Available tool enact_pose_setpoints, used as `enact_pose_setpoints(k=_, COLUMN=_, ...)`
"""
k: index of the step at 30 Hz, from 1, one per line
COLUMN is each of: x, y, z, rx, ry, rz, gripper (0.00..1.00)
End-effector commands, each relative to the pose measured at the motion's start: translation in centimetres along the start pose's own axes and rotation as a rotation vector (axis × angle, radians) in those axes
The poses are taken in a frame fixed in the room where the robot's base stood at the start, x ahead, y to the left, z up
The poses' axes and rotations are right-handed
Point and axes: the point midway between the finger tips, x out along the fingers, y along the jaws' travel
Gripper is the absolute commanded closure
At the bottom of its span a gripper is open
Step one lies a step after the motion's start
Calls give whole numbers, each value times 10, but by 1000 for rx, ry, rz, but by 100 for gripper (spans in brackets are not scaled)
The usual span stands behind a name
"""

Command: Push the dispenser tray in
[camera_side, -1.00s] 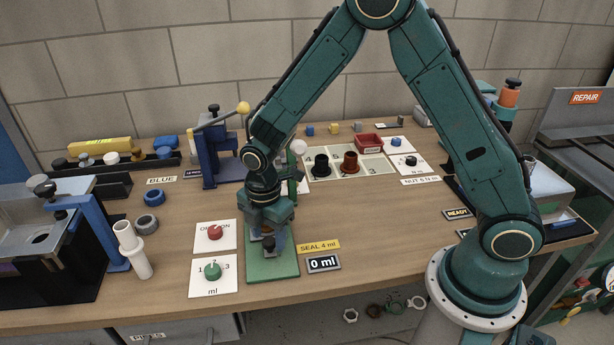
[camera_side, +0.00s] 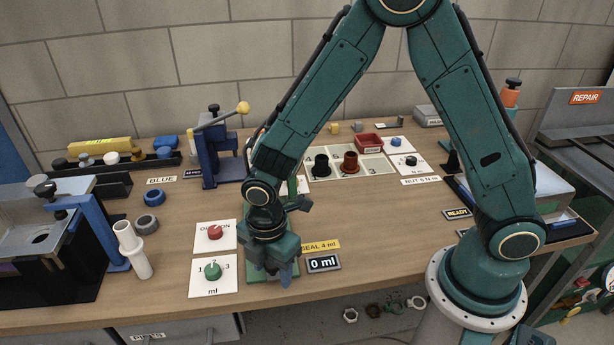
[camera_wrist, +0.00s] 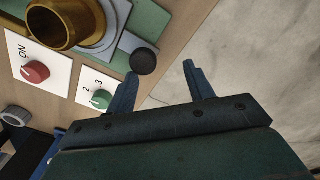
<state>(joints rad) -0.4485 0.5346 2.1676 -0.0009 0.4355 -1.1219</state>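The dispenser stands on a green base plate (camera_side: 292,268), mostly hidden behind my gripper in the side view. In the wrist view its grey tray (camera_wrist: 122,48) ends in a round black knob (camera_wrist: 143,61) at the front. A brass-coloured cup (camera_wrist: 62,22) sits at the grey part behind the knob. My gripper (camera_wrist: 160,70) is open and empty, its two blue fingers apart. The knob is just beyond the left fingertip; contact cannot be told. In the side view my gripper (camera_side: 269,276) is low over the plate's front end.
A card with a red knob (camera_side: 215,232) and a card with a green knob (camera_side: 212,271) lie left of the plate. A "0 ml" display (camera_side: 323,264) and a yellow "SEAL 4 ml" label (camera_side: 321,246) lie right. The table's front edge is close.

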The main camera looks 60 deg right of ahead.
Motion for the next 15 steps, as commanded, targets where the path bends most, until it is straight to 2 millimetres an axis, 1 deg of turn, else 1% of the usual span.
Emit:
enact_pose_setpoints(k=1, x=0, y=-8, z=-4, rx=-3, ry=-4, rz=-6, gripper=50)
enact_pose_setpoints(k=3, x=-13, y=-4, z=-2, rx=2, ry=-2, rz=-2, gripper=50)
enact_pose_setpoints(k=15, x=-70, y=-3, z=-2, rx=1, ry=-1, rz=0, gripper=50)
